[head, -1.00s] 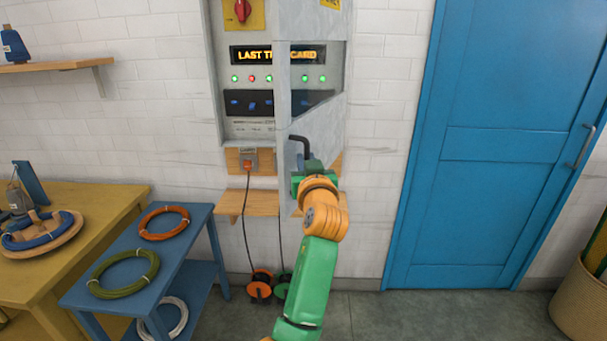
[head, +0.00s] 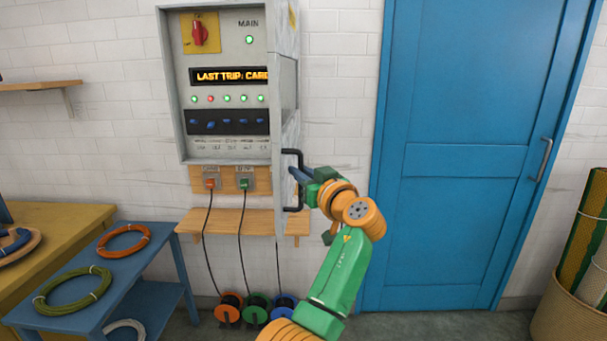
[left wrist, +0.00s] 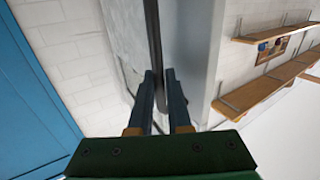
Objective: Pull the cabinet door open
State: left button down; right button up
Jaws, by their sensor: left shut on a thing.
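The grey cabinet (head: 168,95) hangs on the white brick wall, and its panel of lights and switches shows. Its door (head: 286,100) stands swung out at the right side, seen almost edge-on. A dark bar handle (head: 286,204) is on the door's lower part. My left gripper (head: 300,176) is at the handle, its fingers shut around the bar. In the left wrist view the handle bar (left wrist: 153,50) runs down between the two fingers (left wrist: 160,92), beside the grey door face. My right gripper is not in view.
A wooden shelf (head: 228,222) sits below the cabinet, with cables running down to reels (head: 256,312) on the floor. A blue side table (head: 150,300) with coiled cables stands left. A blue room door (head: 455,220) and a basket (head: 570,315) are right.

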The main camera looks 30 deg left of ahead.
pick_arm(q)
jog(key=shift+s+a+r, duration=0.1)
jog(key=shift+a+r, duration=0.05)
jog(key=shift+r, duration=0.15)
jog(key=c, duration=1.1)
grip_release()
jog(key=shift+o, duration=1.2)
jog(key=shift+w+f, duration=0.15)
jog(key=shift+w, duration=0.05)
jog(key=shift+w+a+f, duration=0.1)
jog(key=shift+f, duration=0.2)
jog(key=b+v, duration=0.3)
jog(key=v, duration=0.4)
jog(key=shift+b, duration=0.3)
